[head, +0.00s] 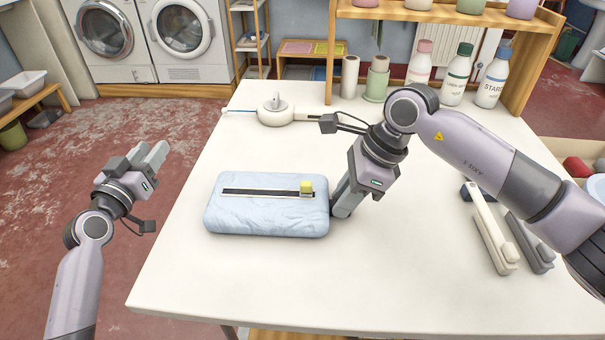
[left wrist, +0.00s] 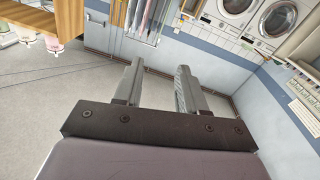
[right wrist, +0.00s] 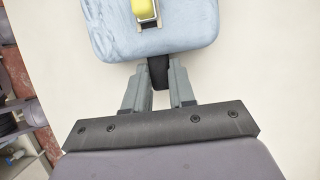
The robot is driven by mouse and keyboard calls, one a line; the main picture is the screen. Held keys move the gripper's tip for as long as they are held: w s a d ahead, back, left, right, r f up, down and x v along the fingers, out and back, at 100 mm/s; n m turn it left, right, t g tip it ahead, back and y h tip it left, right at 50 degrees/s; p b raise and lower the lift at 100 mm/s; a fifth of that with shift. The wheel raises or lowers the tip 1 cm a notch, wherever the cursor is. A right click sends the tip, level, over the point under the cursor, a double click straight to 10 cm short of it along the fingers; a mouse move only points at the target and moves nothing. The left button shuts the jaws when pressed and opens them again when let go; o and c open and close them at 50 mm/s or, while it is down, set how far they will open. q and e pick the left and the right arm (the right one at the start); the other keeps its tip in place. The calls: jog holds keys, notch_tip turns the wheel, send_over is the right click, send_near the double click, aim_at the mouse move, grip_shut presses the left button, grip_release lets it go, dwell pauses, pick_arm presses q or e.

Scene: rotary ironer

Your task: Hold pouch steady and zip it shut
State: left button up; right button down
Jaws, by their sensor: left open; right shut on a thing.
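The light blue pouch (head: 265,215) lies flat on the white table. A dark zip track (head: 255,191) runs along its top, with a yellow zip pull (head: 306,187) at the right end. The pull also shows in the right wrist view (right wrist: 144,9). My right gripper (head: 341,207) is at the pouch's right side, shut on a black tab (right wrist: 159,72) at the pouch's edge. My left gripper (head: 156,156) is open and empty, out beyond the table's left edge. Its spread fingers also show in the left wrist view (left wrist: 158,82).
A white iron-like device (head: 275,113) stands at the back of the table. Bottles (head: 455,80) and a wooden shelf (head: 440,14) are at the back right. Two long clip-like tools (head: 492,235) lie at the right. The table around the pouch's left and front is clear.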

pick_arm(q)
jog(key=w+d+r+m+g+h, duration=0.2)
jog(key=w+d+r+m+h, duration=0.2)
jog(key=w+d+r+h, duration=0.4)
jog(key=s+d+r+m+g+h, duration=0.25)
jog(key=d+r+m+g, duration=0.2)
jog(key=d+r, duration=0.4)
jog(key=m+g+y, duration=0.7)
jog(key=m+g, duration=0.3)
jog(key=g, duration=0.2)
send_over(306, 183)
jog(key=a, duration=0.5)
notch_tip(306, 183, down, 4)
jog(key=x, duration=1.1)
grip_shut()
